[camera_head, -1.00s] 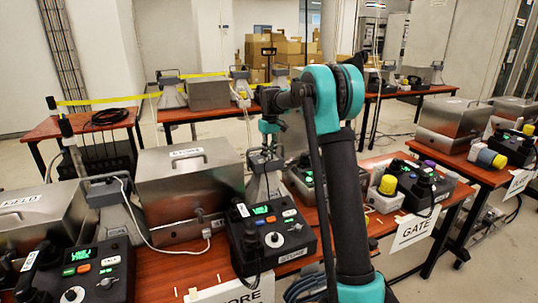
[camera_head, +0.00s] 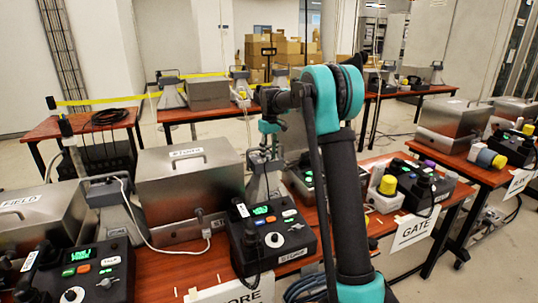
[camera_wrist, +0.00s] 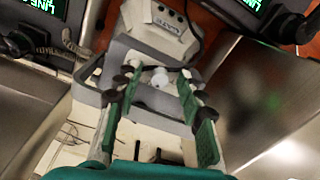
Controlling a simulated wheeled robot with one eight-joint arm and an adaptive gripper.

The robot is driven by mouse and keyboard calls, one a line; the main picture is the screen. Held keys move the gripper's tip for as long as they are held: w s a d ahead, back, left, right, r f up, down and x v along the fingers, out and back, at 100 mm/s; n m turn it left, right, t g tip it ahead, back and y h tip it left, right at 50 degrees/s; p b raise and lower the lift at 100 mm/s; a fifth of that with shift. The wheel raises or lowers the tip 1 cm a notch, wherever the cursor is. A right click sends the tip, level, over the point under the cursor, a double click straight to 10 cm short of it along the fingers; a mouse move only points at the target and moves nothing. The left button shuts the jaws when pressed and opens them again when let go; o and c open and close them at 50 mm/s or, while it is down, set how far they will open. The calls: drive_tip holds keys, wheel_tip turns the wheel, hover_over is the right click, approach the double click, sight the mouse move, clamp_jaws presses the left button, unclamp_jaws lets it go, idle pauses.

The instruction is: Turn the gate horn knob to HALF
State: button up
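The horn (camera_wrist: 157,52) is a grey and off-white housing with a dark-lettered label on top, which I read as GATE but blurred. A small white knob (camera_wrist: 160,78) sits on its near side; its pointer and scale marks are too small to read. My gripper (camera_wrist: 158,80) is open, one green-padded finger on each side of the knob, with gaps visible. I cannot tell how far the tips are from the knob in depth. In the head view my gripper (camera_head: 268,148) hangs above the grey horn (camera_head: 265,182) behind the STORE console. The knob is hidden there.
In the wrist view, steel surfaces (camera_wrist: 270,95) flank the horn closely.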

drive_tip(key=shift+r, duration=0.1)
wheel_tip(320, 180, up, 12)
idle(0.5)
drive_tip(key=shift+d, duration=0.1)
drive_tip(key=s+d+f+m+t, duration=0.1)
drive_tip(key=s+d+f, duration=0.3)
drive_tip(key=s+f, duration=0.4)
drive_tip(key=s+d+f+m+t, duration=0.2)
drive_tip(key=s+d+f, duration=0.3)
drive_tip(key=s, duration=1.5)
drive_tip(key=s+d+f+m+t, duration=0.1)
drive_tip(key=s+d+f+m, duration=0.3)
drive_tip(key=s+f, duration=0.8)
drive_tip(key=shift+s+d+f, duration=0.15)
drive_tip(key=shift+s+d, duration=0.1)
drive_tip(key=shift+s, duration=0.8)
drive_tip(key=shift+c, duration=0.6)
